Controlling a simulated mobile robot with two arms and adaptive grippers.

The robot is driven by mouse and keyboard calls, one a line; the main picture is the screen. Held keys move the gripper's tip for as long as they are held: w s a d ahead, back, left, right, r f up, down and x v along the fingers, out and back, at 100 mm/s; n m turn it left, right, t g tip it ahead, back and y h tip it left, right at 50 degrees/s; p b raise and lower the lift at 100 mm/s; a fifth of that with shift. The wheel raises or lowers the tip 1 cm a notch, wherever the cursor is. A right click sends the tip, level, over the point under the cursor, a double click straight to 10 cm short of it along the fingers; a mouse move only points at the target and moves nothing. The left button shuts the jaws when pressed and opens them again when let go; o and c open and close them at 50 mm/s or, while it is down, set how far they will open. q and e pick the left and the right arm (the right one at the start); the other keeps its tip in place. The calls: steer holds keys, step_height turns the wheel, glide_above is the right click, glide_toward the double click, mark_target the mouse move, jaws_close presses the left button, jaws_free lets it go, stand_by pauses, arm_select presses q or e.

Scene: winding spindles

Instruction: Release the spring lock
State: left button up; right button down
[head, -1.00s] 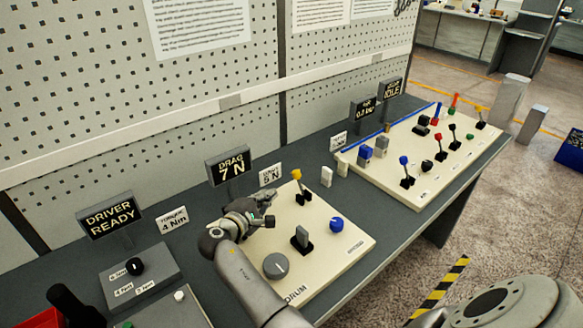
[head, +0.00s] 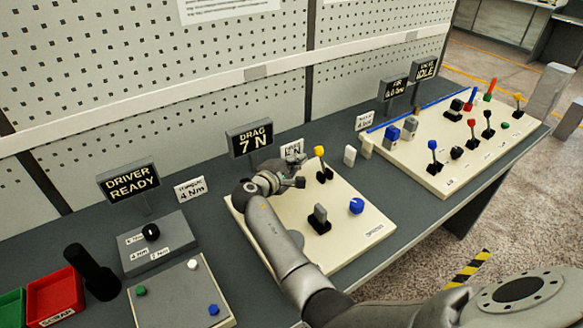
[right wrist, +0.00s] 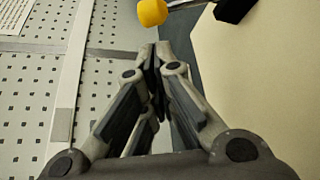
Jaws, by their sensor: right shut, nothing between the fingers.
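My right gripper (head: 293,167) is over the far edge of the cream panel (head: 345,259), just left of a lever with a yellow knob (head: 319,150). In the right wrist view its fingers (right wrist: 156,52) are shut and empty. The yellow knob (right wrist: 152,12) is just beyond the fingertips there; contact cannot be told. The same panel has a grey upright lever (head: 320,213) on a black base and a blue knob (head: 356,206). No part is legibly labelled as the spring lock. My left gripper is not in view.
A "DRAG 7 N" display (head: 249,138) stands behind the gripper. A second cream panel (head: 407,165) with several levers is at the right. A "DRIVER READY" display (head: 128,181), a grey box (head: 158,263) and a red scrap bin (head: 54,296) are at the left. Pegboard closes off the back.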

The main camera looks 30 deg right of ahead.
mark_target(319, 151)
steer(key=b+x, duration=0.2)
steer(key=x, duration=0.2)
steer(key=shift+w+d+f, duration=0.15)
steer(key=shift+f, duration=0.1)
steer(key=shift+w+d, duration=0.25)
steer(key=shift+d, duration=0.15)
steer(key=shift+d, duration=0.15)
